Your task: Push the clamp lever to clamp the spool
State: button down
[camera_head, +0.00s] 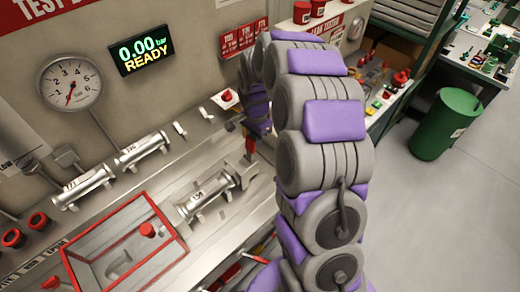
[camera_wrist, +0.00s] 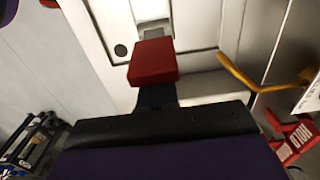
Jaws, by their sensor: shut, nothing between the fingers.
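The spool (camera_head: 205,196) is a silver cylinder with a dark label, lying in a fixture on the metal bench in the head view. The clamp lever's red grip (camera_head: 249,147) stands just beyond the spool's right end. My gripper (camera_head: 258,128) is shut and empty, close by this grip. In the wrist view the red grip (camera_wrist: 153,62) is straight ahead of my gripper (camera_wrist: 156,96), at the fingertips. Whether they touch I cannot tell. The lever's lower part and the clamp's contact with the spool are unclear.
Two similar cylinders (camera_head: 85,187) (camera_head: 143,150) lie at the bench's back. A red-framed tray (camera_head: 171,258) is at front left. A gauge (camera_head: 70,84) and a display (camera_head: 141,50) reading 0.00 bar READY are on the wall. A yellow bent bar (camera_wrist: 238,76) is right of the grip.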

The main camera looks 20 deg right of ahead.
jog(key=shift+s+a, duration=0.1)
jog(key=shift+a, duration=0.25)
jog(key=shift+d, duration=0.2)
notch_tip(320, 180, up, 8)
jog(key=d+p, duration=0.1)
jog(key=p, duration=0.2)
jog(key=shift+w, duration=0.3)
dwell(0.6)
dwell(0.4)
